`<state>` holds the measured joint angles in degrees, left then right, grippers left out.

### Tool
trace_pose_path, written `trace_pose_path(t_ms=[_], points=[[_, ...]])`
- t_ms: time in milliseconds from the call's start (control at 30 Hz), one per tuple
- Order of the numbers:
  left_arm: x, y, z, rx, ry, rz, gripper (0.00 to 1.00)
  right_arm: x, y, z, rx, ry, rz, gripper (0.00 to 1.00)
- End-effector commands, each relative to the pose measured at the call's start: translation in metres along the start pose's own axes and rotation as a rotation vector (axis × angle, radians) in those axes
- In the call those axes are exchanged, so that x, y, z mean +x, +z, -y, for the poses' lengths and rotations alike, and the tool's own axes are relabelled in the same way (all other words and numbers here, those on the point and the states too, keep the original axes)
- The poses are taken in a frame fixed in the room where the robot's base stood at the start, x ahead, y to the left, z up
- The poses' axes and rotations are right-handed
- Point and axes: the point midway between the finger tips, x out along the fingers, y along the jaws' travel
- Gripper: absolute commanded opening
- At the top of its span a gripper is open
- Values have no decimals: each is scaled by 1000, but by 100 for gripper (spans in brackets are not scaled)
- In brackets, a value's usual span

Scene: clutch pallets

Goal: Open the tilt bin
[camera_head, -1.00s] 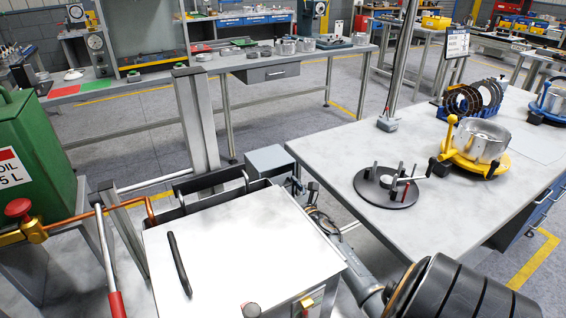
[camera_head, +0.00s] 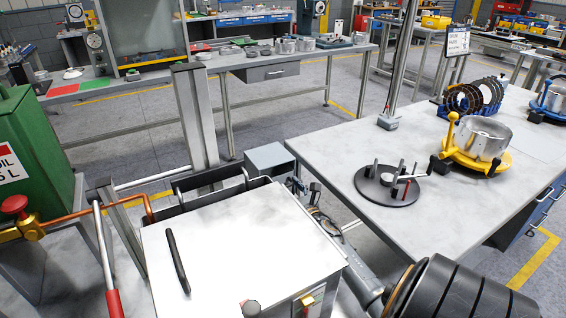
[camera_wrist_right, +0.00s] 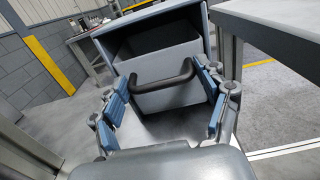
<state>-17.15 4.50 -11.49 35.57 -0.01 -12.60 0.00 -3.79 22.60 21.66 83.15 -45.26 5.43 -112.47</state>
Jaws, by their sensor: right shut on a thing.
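The tilt bin (camera_wrist_right: 168,98) fills the middle of the right wrist view. It is a grey box under a grey housing (camera_wrist_right: 115,28), with a dark opening above its front. A black bar handle (camera_wrist_right: 163,80) runs across the front. My right gripper (camera_wrist_right: 164,100), with blue finger pads, is shut on the handle, with one finger at each side. In the head view my right gripper (camera_head: 300,188) is small and partly hidden beside the grey housing (camera_head: 269,158). The handle is hidden there. My left gripper is not in view.
A white-topped box (camera_head: 245,235) with a black handle stands in the foreground. A workbench (camera_head: 330,150) lies to the right, holding a round black fixture (camera_head: 390,192) and a yellow fixture (camera_head: 462,162). A green can (camera_head: 35,145) stands at left. Open floor lies beyond.

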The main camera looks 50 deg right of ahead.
Motion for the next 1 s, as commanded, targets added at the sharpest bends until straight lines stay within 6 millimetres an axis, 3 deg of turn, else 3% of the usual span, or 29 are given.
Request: trace_pose_path(t_ms=[33, 400, 1000], points=[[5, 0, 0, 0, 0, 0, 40, -5, -13, -1, 0, 0, -16, 19], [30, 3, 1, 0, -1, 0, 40, -23, -32, -1, 1, -1, -19, 18], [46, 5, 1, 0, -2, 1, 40, -33, -44, -2, 3, 1, -20, 18]])
